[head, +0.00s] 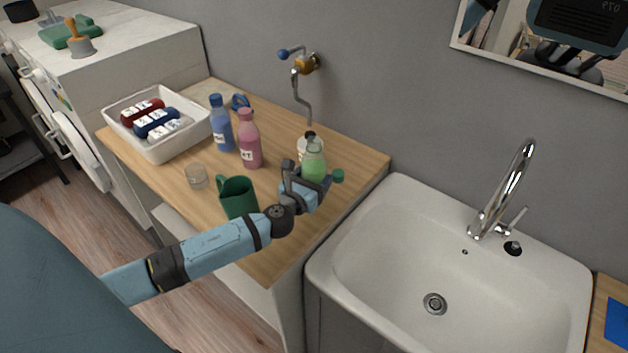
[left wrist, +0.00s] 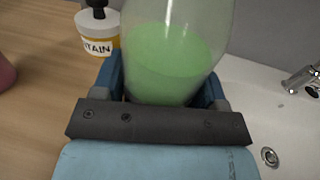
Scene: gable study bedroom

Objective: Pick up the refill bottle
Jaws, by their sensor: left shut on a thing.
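The refill bottle, as I take it, is the clear bottle with green liquid (head: 314,160); it stands about upright at the right end of the wooden counter. My left gripper (head: 311,184) is shut on its lower part. In the left wrist view the bottle (left wrist: 172,55) fills the space between the fingers, its top out of frame. The gripper hides its base, so I cannot tell whether it touches the counter. A small green cap (head: 338,175) shows just right of the gripper. My right gripper is not in view.
A white pump bottle (left wrist: 97,33) with a yellow label stands close behind. A green mug (head: 238,198), a glass (head: 196,176), pink (head: 249,140) and blue (head: 221,125) bottles and a white bin (head: 179,150) stand left. The sink (head: 400,270) lies right.

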